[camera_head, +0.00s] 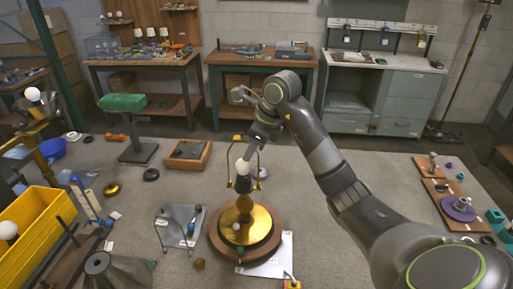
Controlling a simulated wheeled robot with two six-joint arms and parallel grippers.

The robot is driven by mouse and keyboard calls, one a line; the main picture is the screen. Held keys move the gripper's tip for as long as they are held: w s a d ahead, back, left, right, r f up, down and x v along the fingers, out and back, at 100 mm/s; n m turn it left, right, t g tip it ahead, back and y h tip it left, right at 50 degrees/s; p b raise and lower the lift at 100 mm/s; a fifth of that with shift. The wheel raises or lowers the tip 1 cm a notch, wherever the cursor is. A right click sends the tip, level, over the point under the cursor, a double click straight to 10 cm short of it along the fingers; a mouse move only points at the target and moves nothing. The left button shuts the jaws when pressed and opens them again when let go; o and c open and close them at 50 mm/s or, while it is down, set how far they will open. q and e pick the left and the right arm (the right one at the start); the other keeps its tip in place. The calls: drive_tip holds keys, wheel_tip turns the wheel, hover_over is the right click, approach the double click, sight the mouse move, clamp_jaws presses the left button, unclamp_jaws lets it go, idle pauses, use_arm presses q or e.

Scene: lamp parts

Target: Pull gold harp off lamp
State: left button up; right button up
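The lamp stands near the middle of the picture, with a gold base (262,228) on a round brown wooden disc (217,241). A white bulb (242,167) sits at its top, above a dark socket (243,184). The gold harp (259,163) is a thin loop around the bulb, its two sides running upright on either side. My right arm comes in from the right and bends down over the lamp. My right gripper (248,140) is at the top of the harp; its fingers are small and partly hidden, so their opening is unclear. My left gripper is not in view.
A wire-legged clear stand (180,226) is left of the lamp. A wooden tray (188,155) lies behind it, and a green-topped stand (123,102) is farther left. A yellow bin (36,232) is at the left edge. Wooden boards (447,202) lie at the right; workbenches line the back.

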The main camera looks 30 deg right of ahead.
drive_tip(key=shift+w+a+f+b, duration=0.15)
drive_tip(key=shift+f+b, duration=0.2)
drive_tip(key=shift+f, duration=0.25)
clamp_jaws()
drive_tip(key=shift+r+p, duration=0.9)
drive_tip(key=shift+p, duration=0.05)
idle(1.0)
drive_tip(key=shift+r+p, duration=2.45)
